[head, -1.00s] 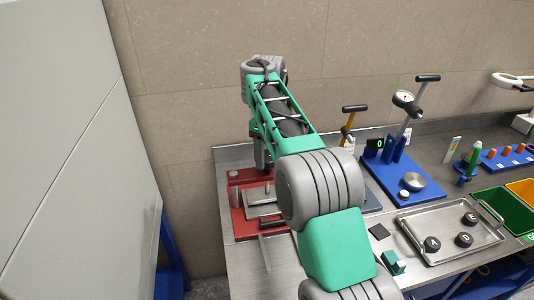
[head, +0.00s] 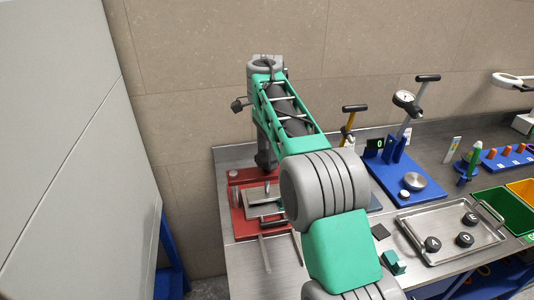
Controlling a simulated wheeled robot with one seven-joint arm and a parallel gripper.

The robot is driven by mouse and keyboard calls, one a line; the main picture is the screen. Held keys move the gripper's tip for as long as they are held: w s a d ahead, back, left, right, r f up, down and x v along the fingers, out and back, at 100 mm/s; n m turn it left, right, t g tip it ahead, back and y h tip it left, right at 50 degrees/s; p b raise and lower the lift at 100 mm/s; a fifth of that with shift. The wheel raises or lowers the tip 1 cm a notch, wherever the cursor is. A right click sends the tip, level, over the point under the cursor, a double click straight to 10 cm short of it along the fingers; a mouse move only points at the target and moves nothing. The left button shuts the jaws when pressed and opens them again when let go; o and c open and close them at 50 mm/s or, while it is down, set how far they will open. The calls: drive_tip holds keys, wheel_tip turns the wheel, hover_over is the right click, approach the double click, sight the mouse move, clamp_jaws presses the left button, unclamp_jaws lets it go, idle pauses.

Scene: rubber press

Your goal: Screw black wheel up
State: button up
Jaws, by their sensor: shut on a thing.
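The red press (head: 237,205) stands on the left end of the steel bench, with a grey plate in its middle. My arm reaches over it from the right, and its end points down at the back of the press. My gripper (head: 265,160) is at the low end of the arm, just above the back of the press, small and partly hidden by the arm. It is shut on a dark thing there, which seems to be the black wheel. The wheel's outline is hard to make out, and its height on the screw cannot be told.
A blue gauge stand (head: 392,158) is right of the press. A steel tray (head: 440,250) holds black round pieces, with green and yellow bins (head: 500,208) beyond. A small green block (head: 394,263) lies near the front edge. A grey panel (head: 70,150) is close on the left.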

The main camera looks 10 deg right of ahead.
drive_tip(key=n, duration=0.7)
drive_tip(key=n+p, duration=0.1)
drive_tip(key=n, duration=0.5)
drive_tip(key=shift+r+n, duration=0.1)
drive_tip(key=shift+n, duration=0.2)
drive_tip(key=n+p, duration=0.2)
drive_tip(key=n, duration=0.1)
drive_tip(key=shift+n, duration=0.3)
drive_tip(key=n+p, duration=0.2)
drive_tip(key=n, duration=0.1)
drive_tip(key=shift+a+n, duration=0.1)
drive_tip(key=shift+n, duration=0.2)
drive_tip(key=n+p, duration=0.1)
drive_tip(key=n, duration=0.2)
drive_tip(key=shift+n, duration=0.4)
drive_tip(key=n+p, duration=0.1)
drive_tip(key=n, duration=0.2)
drive_tip(key=shift+n, duration=0.3)
drive_tip(key=n+p, duration=0.1)
drive_tip(key=n, duration=0.8)
drive_tip(key=shift+p, duration=0.3)
drive_tip(key=n, duration=0.4)
drive_tip(key=shift+s+n, duration=0.1)
drive_tip(key=shift+n, duration=1.9)
